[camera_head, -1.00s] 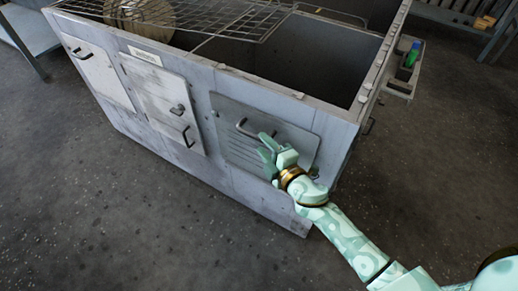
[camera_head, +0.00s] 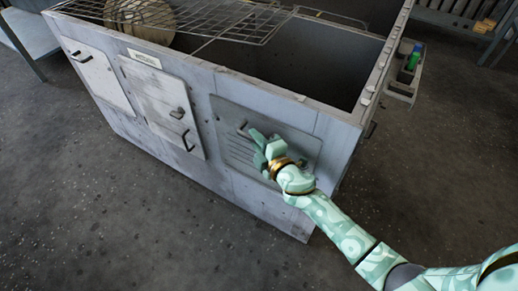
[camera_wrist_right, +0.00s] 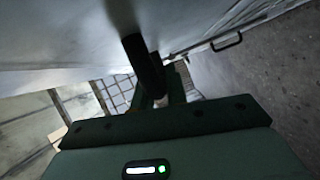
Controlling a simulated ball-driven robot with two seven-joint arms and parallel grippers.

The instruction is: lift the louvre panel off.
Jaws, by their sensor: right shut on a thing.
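The louvre panel (camera_head: 226,150) is a grey plate with slats, set in the right part of the housing's front face. It appears to sit flat in place. My right gripper (camera_head: 259,142) is at the panel's dark handle (camera_head: 241,128), shut on it. The fingers and hand hide most of the handle and part of the slats. In the right wrist view, the dark handle bar (camera_wrist_right: 139,62) runs down into the fingers of my right gripper (camera_wrist_right: 155,97), close to the grey panel face. My left gripper is not in view.
The grey housing (camera_head: 190,185) is open on top, with a wire grate (camera_head: 230,18) and a round tan part (camera_head: 145,18) at its left. Two other panels with handles are on its front. A side tray (camera_head: 402,85) holds a green-and-blue item. The floor in front is clear.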

